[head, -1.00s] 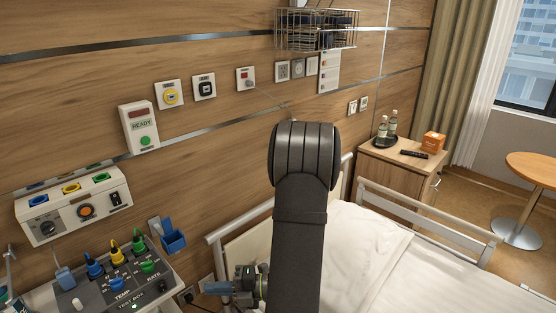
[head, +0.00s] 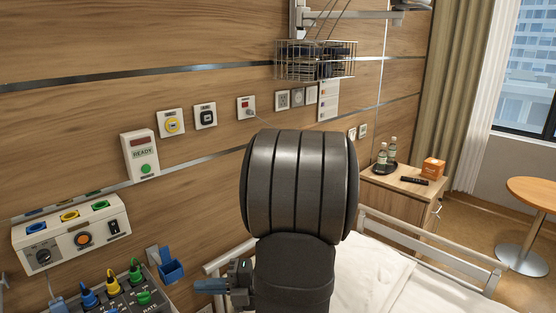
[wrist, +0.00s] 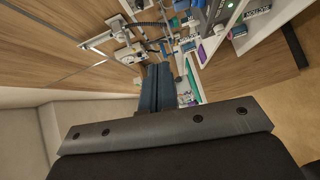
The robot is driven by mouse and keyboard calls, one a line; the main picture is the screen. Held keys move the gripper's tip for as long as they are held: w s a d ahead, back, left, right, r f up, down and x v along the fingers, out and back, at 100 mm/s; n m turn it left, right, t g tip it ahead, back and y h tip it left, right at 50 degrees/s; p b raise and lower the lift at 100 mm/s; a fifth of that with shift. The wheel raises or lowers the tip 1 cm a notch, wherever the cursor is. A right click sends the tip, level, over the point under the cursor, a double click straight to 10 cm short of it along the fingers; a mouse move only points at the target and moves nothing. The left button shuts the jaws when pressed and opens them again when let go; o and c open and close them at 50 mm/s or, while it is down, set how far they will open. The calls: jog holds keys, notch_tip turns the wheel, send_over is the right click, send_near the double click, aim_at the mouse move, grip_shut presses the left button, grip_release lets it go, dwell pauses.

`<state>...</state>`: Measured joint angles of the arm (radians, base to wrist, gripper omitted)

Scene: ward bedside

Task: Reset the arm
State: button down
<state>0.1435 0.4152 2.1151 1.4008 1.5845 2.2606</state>
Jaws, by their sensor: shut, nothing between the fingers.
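My gripper (head: 204,286) shows in the head view at the lower left of my arm, its blue fingers pointing left. In the wrist view my gripper (wrist: 166,72) has its blue fingers side by side, with nothing held between them. My arm's thick dark links (head: 298,185) stand in the middle of the head view and hide part of the bed and wall.
A test box (head: 130,297) with coloured plugs is left of my gripper, near a blue holder (head: 171,267). The bed (head: 365,275) lies right of my arm. A bedside cabinet (head: 400,203) carries bottles (head: 382,155). The wall bears several panels.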

jog(key=shift+r, duration=2.95)
jog(key=c, duration=2.1)
grip_release()
